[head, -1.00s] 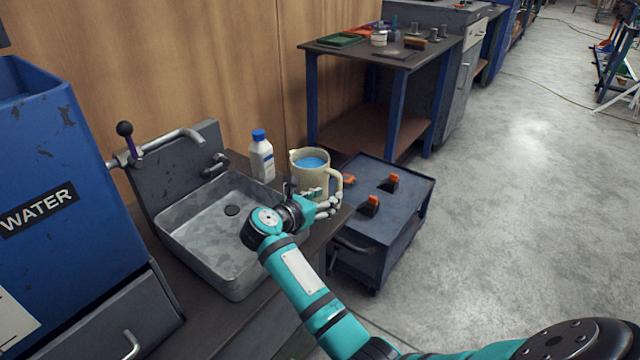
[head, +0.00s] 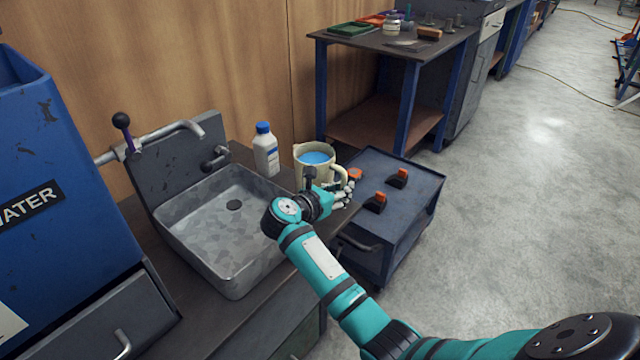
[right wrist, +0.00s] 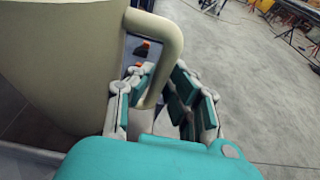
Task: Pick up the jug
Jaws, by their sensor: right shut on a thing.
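The cream jug (head: 314,155) holds blue liquid and stands upright at the right of the sink, at the end of the counter. Its handle is on its right side. My right gripper (head: 342,190) is at the handle, shut on it. In the right wrist view the jug's body (right wrist: 60,60) fills the left side, and its handle (right wrist: 170,60) runs down between the fingers of my right gripper (right wrist: 165,105). Whether the jug's base touches the counter is hidden behind my arm and gripper. My left gripper is not in view.
A white bottle with a blue cap (head: 265,150) stands left of the jug. The metal sink (head: 215,265) and tap (head: 180,130) are further left. A blue cart (head: 415,185) with orange-and-black items stands right of the counter. Open floor (head: 530,200) lies beyond it.

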